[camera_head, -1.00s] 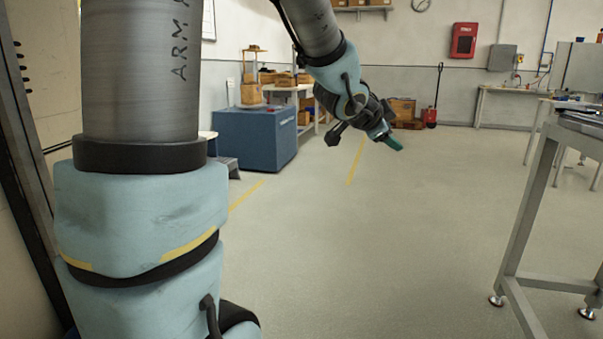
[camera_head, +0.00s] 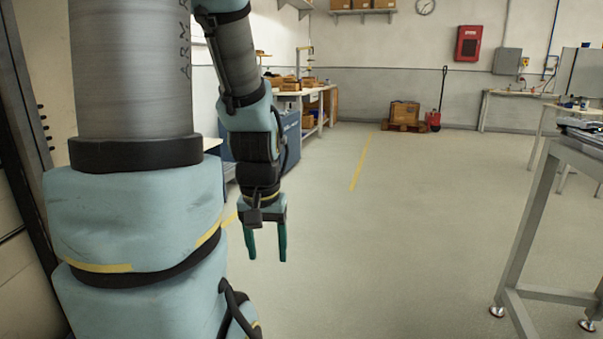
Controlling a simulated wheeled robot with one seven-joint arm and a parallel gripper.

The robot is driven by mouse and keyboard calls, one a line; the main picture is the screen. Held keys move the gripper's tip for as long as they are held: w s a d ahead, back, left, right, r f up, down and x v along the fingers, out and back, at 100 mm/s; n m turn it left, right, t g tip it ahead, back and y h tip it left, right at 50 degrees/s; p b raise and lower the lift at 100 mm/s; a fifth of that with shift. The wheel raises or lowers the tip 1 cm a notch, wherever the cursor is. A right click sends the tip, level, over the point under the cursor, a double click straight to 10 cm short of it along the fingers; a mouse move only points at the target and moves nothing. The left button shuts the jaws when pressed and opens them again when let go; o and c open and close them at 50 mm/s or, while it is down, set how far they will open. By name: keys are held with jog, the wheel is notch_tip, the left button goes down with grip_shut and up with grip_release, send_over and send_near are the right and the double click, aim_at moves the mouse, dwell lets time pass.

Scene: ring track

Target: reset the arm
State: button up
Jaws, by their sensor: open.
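My gripper (camera_head: 266,247) hangs at the left of centre in the head view, fingers pointing down over the bare floor. Its two dark green fingers are apart, with nothing between them. My arm (camera_head: 250,120) comes down from the top of the view and hangs close beside the thick grey and light blue arm link in the left foreground. The joints near my shoulder are partly hidden by that link and the top edge.
A blue cabinet (camera_head: 291,141) stands behind my arm, partly hidden. A metal-framed table (camera_head: 534,220) is at the right. A pallet with a box (camera_head: 404,113) and a red pallet jack (camera_head: 434,120) stand at the back wall. The middle floor (camera_head: 400,230) is clear.

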notch_tip(320, 180, up, 19)
jog(key=p, duration=1.6)
jog(key=shift+f+p, duration=0.2)
jog(key=shift+p, duration=0.15)
